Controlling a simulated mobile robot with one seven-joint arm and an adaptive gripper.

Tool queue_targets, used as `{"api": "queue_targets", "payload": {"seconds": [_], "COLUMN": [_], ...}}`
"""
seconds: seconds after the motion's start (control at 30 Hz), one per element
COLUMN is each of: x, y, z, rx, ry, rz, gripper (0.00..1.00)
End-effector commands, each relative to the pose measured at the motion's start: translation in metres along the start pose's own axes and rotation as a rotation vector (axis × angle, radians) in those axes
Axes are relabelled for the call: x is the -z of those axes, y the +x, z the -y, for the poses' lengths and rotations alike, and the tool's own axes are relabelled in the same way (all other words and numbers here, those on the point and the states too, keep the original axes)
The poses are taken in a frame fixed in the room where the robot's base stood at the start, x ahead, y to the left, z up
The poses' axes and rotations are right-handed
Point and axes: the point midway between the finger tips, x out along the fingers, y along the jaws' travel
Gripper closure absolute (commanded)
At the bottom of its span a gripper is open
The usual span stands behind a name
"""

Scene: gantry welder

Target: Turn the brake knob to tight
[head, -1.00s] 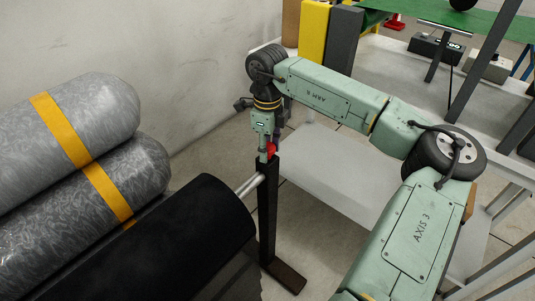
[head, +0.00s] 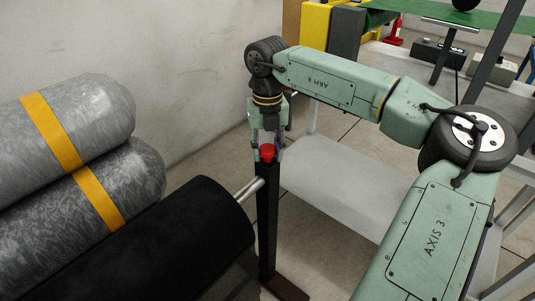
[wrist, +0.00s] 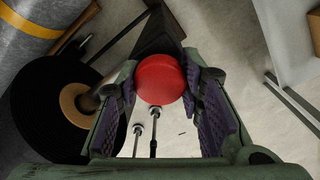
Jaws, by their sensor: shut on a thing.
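The brake knob (head: 267,153) is a red, rounded cap at the top of a dark upright post (head: 266,225). In the wrist view the knob (wrist: 160,76) is large, just above the middle of the picture. My gripper (head: 267,146) points down at the post top, one finger on each side of the knob. Its purple pads flank the knob in the wrist view, and the gripper is shut on it. No marking that tells the knob's setting can be made out.
A large black roll (head: 205,225) on a thin metal shaft (head: 249,188) lies left of the post. Two grey wrapped rolls with yellow bands (head: 45,130) lie further left. A pale low shelf (head: 335,180) is behind on the right. The wall (head: 165,60) stands behind.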

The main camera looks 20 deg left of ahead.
Motion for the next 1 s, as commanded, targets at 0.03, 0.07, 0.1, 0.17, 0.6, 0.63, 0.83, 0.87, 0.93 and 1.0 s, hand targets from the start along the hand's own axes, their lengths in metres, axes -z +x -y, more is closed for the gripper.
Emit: {"api": "queue_targets", "payload": {"seconds": [0.03,0.07,0.1,0.17,0.6,0.63,0.83,0.87,0.93,1.0], "x": [-0.0003,-0.0002,-0.0001,-0.0002,-0.0001,-0.0001,-0.0001,-0.0001,-0.0003,-0.0003], "y": [0.0017,0.0018,0.0019,0.0017,0.0013,0.0011,0.0007,0.0005,0.0002,0.0001], "z": [0.0003,0.0002,0.0003,0.0005,0.0003,0.0004,0.0001,0.0001,0.0001,0.0], "rx": [0.002,0.001,0.001,0.003,0.001,0.002,0.001,0.001,0.001,0.0], "ry": [0.044,0.072,0.11,0.167,0.569,0.593,0.724,0.739,0.772,0.798], "rz": [0.002,0.001,0.001,0.001,0.001,0.001,0.001,0.001,0.002,0.002], "gripper": [0.94,0.94,0.94,0.94,0.94,0.94,0.94,0.94,0.94,0.94]}}
